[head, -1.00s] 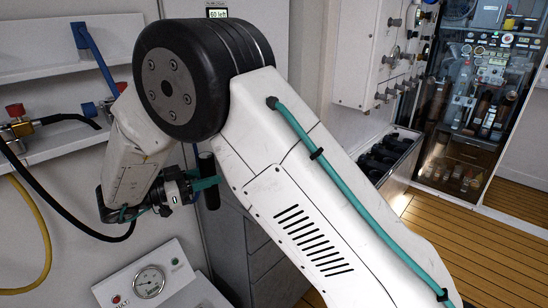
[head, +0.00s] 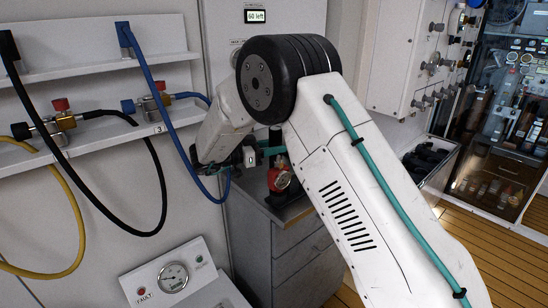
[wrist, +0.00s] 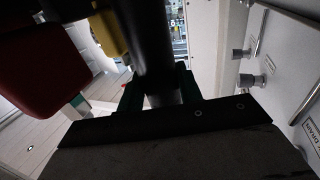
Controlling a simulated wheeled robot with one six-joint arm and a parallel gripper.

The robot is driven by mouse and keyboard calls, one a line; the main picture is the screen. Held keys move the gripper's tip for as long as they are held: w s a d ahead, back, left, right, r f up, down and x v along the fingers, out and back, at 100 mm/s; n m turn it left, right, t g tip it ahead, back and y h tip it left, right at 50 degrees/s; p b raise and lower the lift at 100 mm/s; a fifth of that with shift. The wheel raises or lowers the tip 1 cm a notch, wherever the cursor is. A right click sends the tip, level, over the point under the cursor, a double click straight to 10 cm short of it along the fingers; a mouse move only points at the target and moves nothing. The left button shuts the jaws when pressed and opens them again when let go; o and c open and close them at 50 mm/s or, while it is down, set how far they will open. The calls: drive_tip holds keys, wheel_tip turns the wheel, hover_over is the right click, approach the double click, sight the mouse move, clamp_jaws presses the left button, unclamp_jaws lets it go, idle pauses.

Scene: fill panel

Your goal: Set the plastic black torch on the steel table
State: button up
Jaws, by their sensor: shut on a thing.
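The black torch (wrist: 152,45) shows in the wrist view as a dark cylinder between the green fingers of my gripper (wrist: 158,90). My gripper is shut on it. In the head view my gripper (head: 273,151) holds the torch (head: 275,137) upright, above and near a red item with a gauge (head: 280,178). The torch's lower part is hard to make out there. A grey drawer cabinet (head: 248,196) with a flat top stands below; I cannot tell if it is the steel table. My arm hides part of its right side.
In the wrist view a red block (wrist: 45,60) and a yellow part (wrist: 108,32) lie close left of the torch. Hoses (head: 160,180) hang from the wall shelves at left. A gauge panel (head: 172,277) is at lower left. Wooden floor (head: 490,245) is open at right.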

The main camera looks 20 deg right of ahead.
sight(274, 157)
drive_tip(key=shift+f, duration=1.75)
drive_tip(key=shift+f, duration=0.1)
drive_tip(key=o, duration=1.2)
